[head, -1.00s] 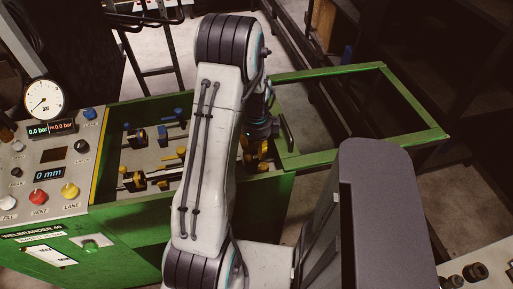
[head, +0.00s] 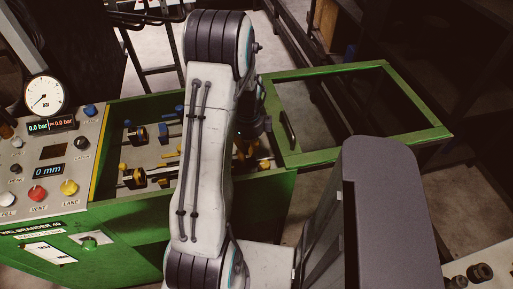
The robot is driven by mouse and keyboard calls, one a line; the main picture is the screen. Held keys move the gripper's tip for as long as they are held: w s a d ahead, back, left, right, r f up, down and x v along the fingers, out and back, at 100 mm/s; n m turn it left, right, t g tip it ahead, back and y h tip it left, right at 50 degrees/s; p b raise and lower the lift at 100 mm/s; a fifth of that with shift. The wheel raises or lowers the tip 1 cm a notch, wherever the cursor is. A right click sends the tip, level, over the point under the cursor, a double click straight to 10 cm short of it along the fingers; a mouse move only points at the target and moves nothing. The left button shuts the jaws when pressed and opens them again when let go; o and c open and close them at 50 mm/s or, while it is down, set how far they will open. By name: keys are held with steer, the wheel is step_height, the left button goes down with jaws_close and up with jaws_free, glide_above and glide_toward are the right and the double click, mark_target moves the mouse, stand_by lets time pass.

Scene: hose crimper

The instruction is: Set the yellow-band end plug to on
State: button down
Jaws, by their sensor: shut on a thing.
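My gripper (head: 251,128) hangs down just right of my arm's upper link, over the right end of the open green machine bed. Its fingers are dark and small in the head view, and my arm hides part of them. They are shut on a yellow-and-dark part (head: 243,151), which looks like the yellow-band end plug. The exact grip and the plug's setting are too small to tell. Other yellow-marked fittings (head: 134,179) sit in the lower row of the bed, left of my arm.
A control panel (head: 20,165) with a gauge (head: 43,96), displays and coloured knobs stands at the left. Blue-marked fittings (head: 163,130) form the upper row in the bed. A green-framed lid (head: 437,136) with a dark handle (head: 288,128) extends at the right.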

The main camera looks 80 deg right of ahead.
steer(key=shift+a, duration=0.1)
steer(key=c, duration=1.5)
jaws_free()
steer(key=shift+w, duration=0.2)
steer(key=o, duration=0.4)
steer(key=shift+o, duration=0.2)
step_height(320, 180, up, 12)
